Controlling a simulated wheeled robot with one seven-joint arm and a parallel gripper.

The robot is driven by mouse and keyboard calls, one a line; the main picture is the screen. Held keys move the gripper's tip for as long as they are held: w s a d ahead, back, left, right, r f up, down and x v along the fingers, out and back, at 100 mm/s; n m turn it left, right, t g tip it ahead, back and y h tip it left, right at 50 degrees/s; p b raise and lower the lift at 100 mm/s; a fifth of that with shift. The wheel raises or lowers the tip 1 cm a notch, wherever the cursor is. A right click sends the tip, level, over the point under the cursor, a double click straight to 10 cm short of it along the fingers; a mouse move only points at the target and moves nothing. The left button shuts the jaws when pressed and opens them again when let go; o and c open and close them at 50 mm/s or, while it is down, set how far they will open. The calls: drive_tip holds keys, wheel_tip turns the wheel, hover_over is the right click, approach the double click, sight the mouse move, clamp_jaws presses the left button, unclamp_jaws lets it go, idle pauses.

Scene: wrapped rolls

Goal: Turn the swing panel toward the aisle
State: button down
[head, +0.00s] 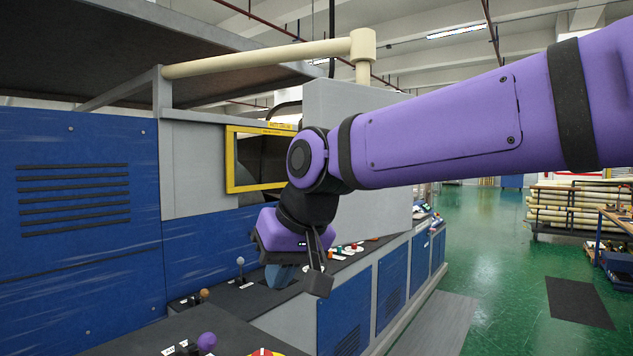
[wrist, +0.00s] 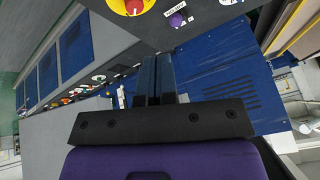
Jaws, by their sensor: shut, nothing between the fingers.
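The swing panel appears to be the large grey box (head: 335,100) hanging from a cream boom (head: 255,57) in the head view. A plain grey face shows, and my arm covers part of it. My gripper (head: 318,283) points down in front of the panel's lower left side, above the dark console ledge. In the wrist view my gripper's fingers (wrist: 158,65) are together with nothing between them. I cannot tell whether the gripper touches the panel. A grey surface (wrist: 50,140) at the wrist view's lower left may be the panel.
A console ledge (head: 235,295) with knobs and levers runs below the gripper. A red knob on yellow (wrist: 133,5) and a purple knob (wrist: 178,19) show in the wrist view. A yellow-framed window (head: 232,160) is behind. The green aisle (head: 490,240) at right has free floor; racked rolls (head: 570,205) stand beyond.

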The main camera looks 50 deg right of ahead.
drive_tip(key=w+d+r+m+t+h, duration=0.1)
drive_tip(key=w+d+r+m, duration=0.1)
drive_tip(key=d+r+m, duration=0.6)
drive_tip(key=w+d+r+m+t+h, duration=0.15)
drive_tip(key=d+r+m, duration=0.25)
drive_tip(key=d, duration=0.7)
drive_tip(key=w+d+r+m+t, duration=0.1)
drive_tip(key=w+d+r+m, duration=0.1)
drive_tip(key=d+r+m, duration=0.6)
drive_tip(key=w+d+f+n, duration=0.2)
drive_tip(key=w+d+f, duration=0.2)
drive_tip(key=w+f, duration=0.4)
drive_tip(key=shift+w+d+f, duration=0.25)
drive_tip(key=shift+w+f, duration=0.05)
drive_tip(key=shift+w, duration=1.1)
